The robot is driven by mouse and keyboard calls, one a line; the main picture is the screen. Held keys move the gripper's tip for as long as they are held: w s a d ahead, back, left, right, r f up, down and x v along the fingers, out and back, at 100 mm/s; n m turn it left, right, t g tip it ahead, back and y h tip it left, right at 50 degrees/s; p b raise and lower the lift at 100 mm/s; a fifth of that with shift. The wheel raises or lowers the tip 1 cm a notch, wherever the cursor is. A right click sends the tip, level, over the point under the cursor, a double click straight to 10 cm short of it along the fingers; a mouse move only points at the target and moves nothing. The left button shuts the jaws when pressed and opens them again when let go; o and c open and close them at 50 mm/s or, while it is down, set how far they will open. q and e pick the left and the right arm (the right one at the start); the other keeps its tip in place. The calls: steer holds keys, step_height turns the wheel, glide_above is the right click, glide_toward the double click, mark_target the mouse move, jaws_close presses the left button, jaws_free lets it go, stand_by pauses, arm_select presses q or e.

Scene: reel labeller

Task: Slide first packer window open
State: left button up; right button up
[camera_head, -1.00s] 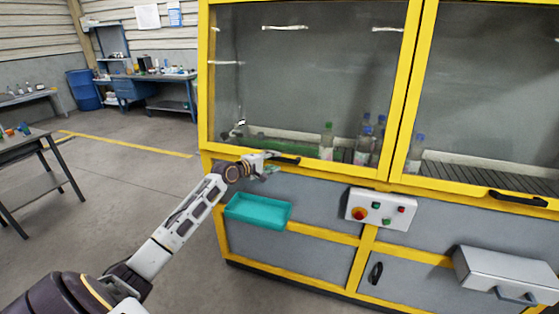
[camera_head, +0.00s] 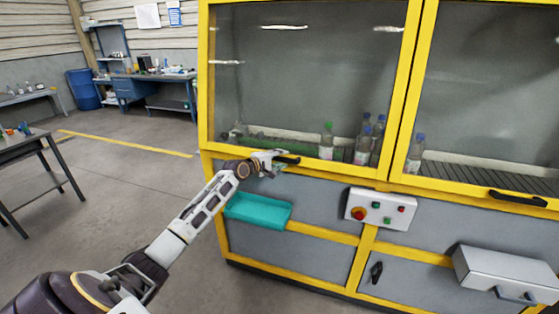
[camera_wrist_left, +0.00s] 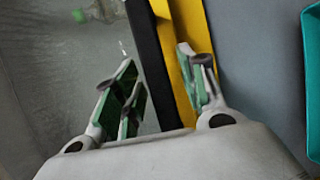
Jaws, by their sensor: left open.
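The first packer window (camera_head: 300,80) is the left glass pane in a yellow frame, and it looks shut. Its black handle (camera_head: 288,160) sits on the lower yellow rail. My left gripper (camera_head: 270,163) is at the left end of this handle. In the left wrist view my left gripper (camera_wrist_left: 160,88) is open, its green-padded fingers apart. The black handle (camera_wrist_left: 150,50) runs between the fingers, with the yellow rail (camera_wrist_left: 186,30) beside it. I cannot tell whether a finger touches the handle. My right gripper is not in view.
Several bottles (camera_head: 363,148) stand on the conveyor behind the glass. A teal tray (camera_head: 258,211) juts out below my left wrist. A control box (camera_head: 381,208) with buttons is on the cabinet front. A second window (camera_head: 490,90) is at right.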

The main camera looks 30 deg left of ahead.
arm_select(q)
jaws_close()
stand_by(0.4)
